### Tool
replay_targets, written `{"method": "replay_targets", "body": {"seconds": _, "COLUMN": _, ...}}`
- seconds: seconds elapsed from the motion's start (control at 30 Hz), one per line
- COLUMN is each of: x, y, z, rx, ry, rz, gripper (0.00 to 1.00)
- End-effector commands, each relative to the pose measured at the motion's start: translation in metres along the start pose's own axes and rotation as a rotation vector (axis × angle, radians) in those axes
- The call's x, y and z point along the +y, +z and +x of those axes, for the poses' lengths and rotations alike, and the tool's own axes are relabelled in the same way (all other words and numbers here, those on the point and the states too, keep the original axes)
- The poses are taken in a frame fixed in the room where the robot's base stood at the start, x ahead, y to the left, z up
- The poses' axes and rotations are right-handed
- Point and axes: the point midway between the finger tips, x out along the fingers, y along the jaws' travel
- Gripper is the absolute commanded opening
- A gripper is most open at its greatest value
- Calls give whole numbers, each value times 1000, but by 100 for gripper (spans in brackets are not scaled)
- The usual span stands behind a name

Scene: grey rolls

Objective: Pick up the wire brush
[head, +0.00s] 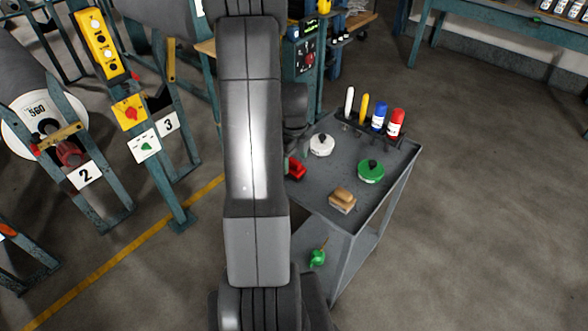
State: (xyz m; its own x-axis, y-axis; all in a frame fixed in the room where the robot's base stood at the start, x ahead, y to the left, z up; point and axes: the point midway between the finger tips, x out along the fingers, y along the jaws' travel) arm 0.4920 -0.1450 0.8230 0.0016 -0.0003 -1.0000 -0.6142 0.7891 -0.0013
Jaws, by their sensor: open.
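The wire brush (342,200) appears to be the small tan block with a paler underside near the front edge of the grey cart's top tray (325,187). It lies apart from the other things on the tray.
A green item (317,257) is on the lower shelf. Roll stands (85,175) are left; floor is clear right.

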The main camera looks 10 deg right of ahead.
Motion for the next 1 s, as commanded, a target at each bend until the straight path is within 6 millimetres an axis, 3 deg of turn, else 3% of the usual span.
{"method": "replay_targets", "body": {"seconds": 0.3, "x": -4, "y": 5, "z": 39, "rx": 2, "ry": 3, "rz": 0, "gripper": 67}}
{"method": "replay_targets", "body": {"seconds": 0.63, "x": -4, "y": 5, "z": 45, "rx": 1, "ry": 1, "rz": 0, "gripper": 67}}
{"method": "replay_targets", "body": {"seconds": 0.9, "x": -4, "y": 5, "z": 45, "rx": 1, "ry": 1, "rz": 0, "gripper": 17}}
{"method": "replay_targets", "body": {"seconds": 1.0, "x": -4, "y": 5, "z": 45, "rx": 1, "ry": 1, "rz": -1, "gripper": 13}}
